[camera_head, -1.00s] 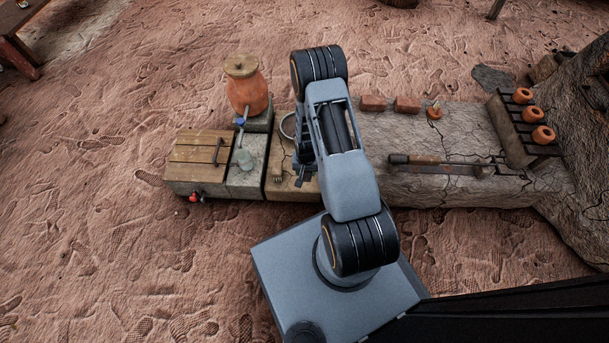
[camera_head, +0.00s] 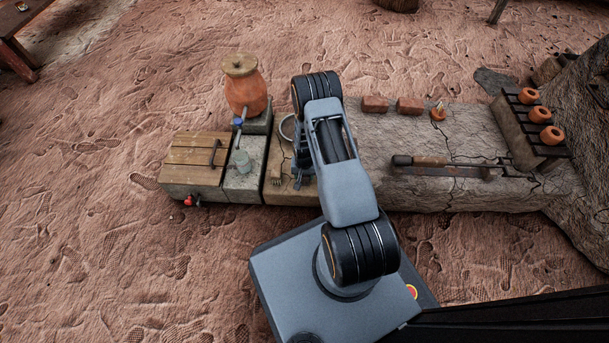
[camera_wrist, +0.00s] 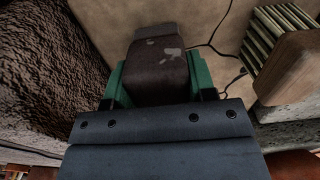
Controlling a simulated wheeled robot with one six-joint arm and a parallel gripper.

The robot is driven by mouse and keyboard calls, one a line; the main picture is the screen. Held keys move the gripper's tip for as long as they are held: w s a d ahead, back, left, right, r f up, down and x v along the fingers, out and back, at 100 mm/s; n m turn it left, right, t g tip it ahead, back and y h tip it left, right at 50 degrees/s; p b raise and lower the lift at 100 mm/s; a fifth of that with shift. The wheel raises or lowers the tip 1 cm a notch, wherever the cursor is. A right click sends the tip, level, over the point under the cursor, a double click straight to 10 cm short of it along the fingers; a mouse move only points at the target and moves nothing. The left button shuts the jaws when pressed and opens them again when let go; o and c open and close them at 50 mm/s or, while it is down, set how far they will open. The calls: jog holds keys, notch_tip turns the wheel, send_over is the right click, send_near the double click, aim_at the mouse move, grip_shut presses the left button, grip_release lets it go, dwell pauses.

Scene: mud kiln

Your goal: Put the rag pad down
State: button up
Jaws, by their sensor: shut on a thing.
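The rag pad (camera_wrist: 158,72) is a dark brown, worn block with pale marks, seen in the wrist view. My gripper (camera_wrist: 158,88) is shut on it, with a green finger on each side. The pad is over or on a tan, cracked slab surface; I cannot tell whether it touches. In the head view my gripper (camera_head: 303,170) is at the bench's left-middle part, partly behind my arm, and the pad is not distinguishable there.
A brush (camera_wrist: 283,62) with a wooden block lies close on the right in the wrist view. A rough brown mass (camera_wrist: 45,65) is close on the left.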

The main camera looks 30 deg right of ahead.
jog(key=shift+f, duration=0.15)
jog(key=o, duration=0.9)
jog(key=shift+o, duration=0.2)
